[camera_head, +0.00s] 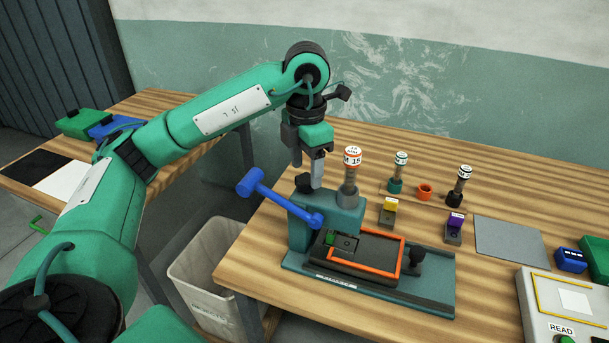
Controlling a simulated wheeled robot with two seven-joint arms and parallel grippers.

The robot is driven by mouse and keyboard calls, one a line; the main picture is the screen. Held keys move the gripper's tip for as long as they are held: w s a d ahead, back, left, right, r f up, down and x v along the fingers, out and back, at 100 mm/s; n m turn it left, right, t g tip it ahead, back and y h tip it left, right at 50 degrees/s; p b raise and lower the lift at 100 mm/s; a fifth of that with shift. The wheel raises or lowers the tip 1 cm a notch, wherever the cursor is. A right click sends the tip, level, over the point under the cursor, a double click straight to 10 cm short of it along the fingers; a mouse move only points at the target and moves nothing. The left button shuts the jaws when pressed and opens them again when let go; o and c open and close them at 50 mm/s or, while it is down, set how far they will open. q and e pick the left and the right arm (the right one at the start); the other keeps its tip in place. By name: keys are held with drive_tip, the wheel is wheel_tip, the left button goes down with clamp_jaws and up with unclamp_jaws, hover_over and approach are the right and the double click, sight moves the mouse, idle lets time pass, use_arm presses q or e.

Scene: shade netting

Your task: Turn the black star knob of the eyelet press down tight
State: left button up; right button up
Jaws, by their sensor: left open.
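The eyelet press (345,220) stands on the wooden table, with a teal body and base and a blue lever (275,195) on its left. A black knob (304,183) sits on top of the body, partly hidden by a finger. A second black knob (417,257) stands at the right of the orange-edged plate. I cannot tell star shapes at this size. My left gripper (306,170) points down, open, right at the top knob; I cannot tell whether its fingers touch it. A tool marked M 15 (351,180) stands upright in the press. My right gripper is out of view.
Two more capped tools stand behind, one teal-based (397,175) and one black-based (459,187), with an orange ring (425,192) between. Yellow (388,211) and purple (454,226) blocks, a grey mat (509,240) and a READ box (560,300) lie right. A bin (210,285) stands below.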

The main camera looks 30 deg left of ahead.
sight(304, 178)
use_arm(q)
drive_tip(key=shift+n, duration=1)
drive_tip(key=shift+f+b, duration=1.2)
drive_tip(key=shift+f, duration=0.35)
drive_tip(key=shift+s+a, duration=0.1)
clamp_jaws()
drive_tip(key=shift+f, duration=0.1)
drive_tip(key=shift+m+b, duration=0.3)
